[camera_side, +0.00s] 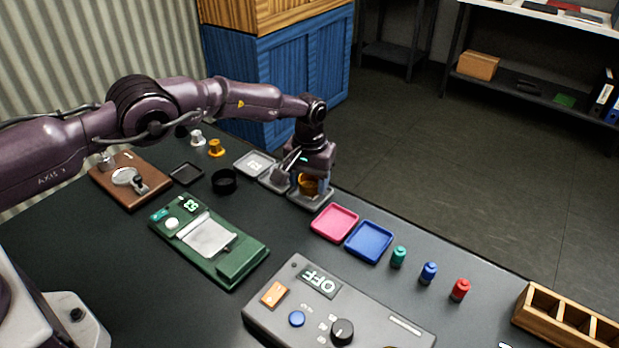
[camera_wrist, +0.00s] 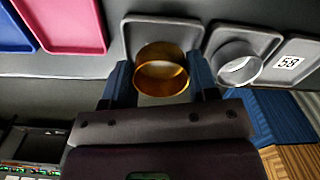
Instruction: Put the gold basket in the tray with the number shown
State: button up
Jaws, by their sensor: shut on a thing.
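My gripper (camera_wrist: 160,82) is shut on the gold basket (camera_wrist: 162,57), an open ring-like cup between its blue fingers. In the side view the gold basket (camera_side: 309,187) is at or just above the right-hand grey tray (camera_side: 325,199); I cannot tell whether it touches. That grey tray (camera_wrist: 190,28) also shows behind the basket in the wrist view. A silver basket (camera_wrist: 236,64) sits in the middle grey tray (camera_wrist: 224,30). The third grey tray (camera_wrist: 305,47) is empty, with a number label (camera_wrist: 288,62) that looks like 58. A small display (camera_side: 190,204) on the green scale is hard to read.
Pink (camera_side: 334,222) and blue (camera_side: 369,242) trays lie right of the grey ones. Green, blue and red bottles (camera_side: 429,273) stand beyond. A green scale (camera_side: 209,240), a control box reading OFF (camera_side: 335,312) and a black ring (camera_side: 224,181) are on the table.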

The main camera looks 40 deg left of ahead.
jog(key=shift+f, duration=0.45)
jog(key=o, duration=1)
jog(key=s+a+r+t, duration=0.1)
jog(key=s+a+r, duration=0.1)
jog(key=r, duration=1.1)
jog(key=s+a+r+t, duration=0.1)
jog(key=s+a+r, duration=0.15)
jog(key=r, duration=1.15)
jog(key=s+a+r+m+t, duration=0.1)
jog(key=s+a+r, duration=0.1)
jog(key=s+r, duration=0.35)
jog(key=s+a+r, duration=0.1)
jog(key=s+r, duration=0.1)
jog(key=s, duration=0.7)
jog(key=s+a+r+m+t, duration=0.1)
jog(key=s+a+r, duration=0.15)
jog(key=s, duration=0.45)
jog(key=shift+m+t, duration=0.5)
jog(key=shift+t, duration=0.3)
jog(key=s+f, duration=0.1)
jog(key=s, duration=0.2)
jog(key=s+f, duration=0.1)
jog(key=s, duration=0.3)
jog(key=s+f, duration=0.1)
jog(key=s, duration=0.3)
jog(key=shift+s+a+f, duration=0.15)
jog(key=shift+a+f, duration=0.15)
jog(key=shift+f, duration=0.1)
